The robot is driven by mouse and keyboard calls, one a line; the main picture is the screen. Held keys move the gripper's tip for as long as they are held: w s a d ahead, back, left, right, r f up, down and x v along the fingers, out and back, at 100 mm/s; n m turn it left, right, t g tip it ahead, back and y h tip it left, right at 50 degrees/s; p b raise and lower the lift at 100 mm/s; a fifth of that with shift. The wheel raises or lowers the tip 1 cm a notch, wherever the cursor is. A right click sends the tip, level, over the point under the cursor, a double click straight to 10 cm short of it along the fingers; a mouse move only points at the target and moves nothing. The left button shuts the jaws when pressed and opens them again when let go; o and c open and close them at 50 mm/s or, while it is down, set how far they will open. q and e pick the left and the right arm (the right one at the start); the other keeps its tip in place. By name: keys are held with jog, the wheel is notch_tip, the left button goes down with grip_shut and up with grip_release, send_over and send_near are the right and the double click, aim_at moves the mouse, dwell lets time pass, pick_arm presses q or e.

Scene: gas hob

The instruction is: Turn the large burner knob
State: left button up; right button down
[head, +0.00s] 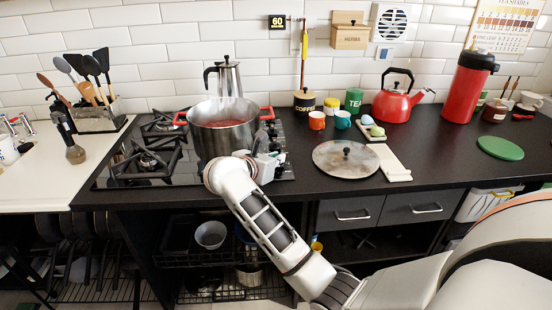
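The black gas hob (118,176) is set in the dark counter, with open burner grates on its left. Small knobs (277,133) show along the hob's right side; I cannot tell which one is the large burner knob. My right arm reaches up from the lower right, and its gripper (268,158) is over the hob's right edge, close to the knobs. The wrist hides part of this area, and I cannot tell whether the fingers touch a knob or are open. My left gripper is not in view.
A steel pot with red handles (223,138) stands on the hob just left of my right gripper, with a metal coffee pot (226,80) behind. A round lid (345,161) and a white board (393,166) lie to the right. Mugs and a red kettle (391,106) stand behind them.

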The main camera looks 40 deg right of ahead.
jog(key=shift+m+g+h, duration=0.3)
jog(key=shift+m+g, duration=0.4)
jog(key=shift+g, duration=0.1)
jog(key=c, duration=2.1)
grip_release()
jog(key=shift+c, duration=0.2)
jog(key=shift+v, duration=3.75)
jog(key=shift+f, duration=0.1)
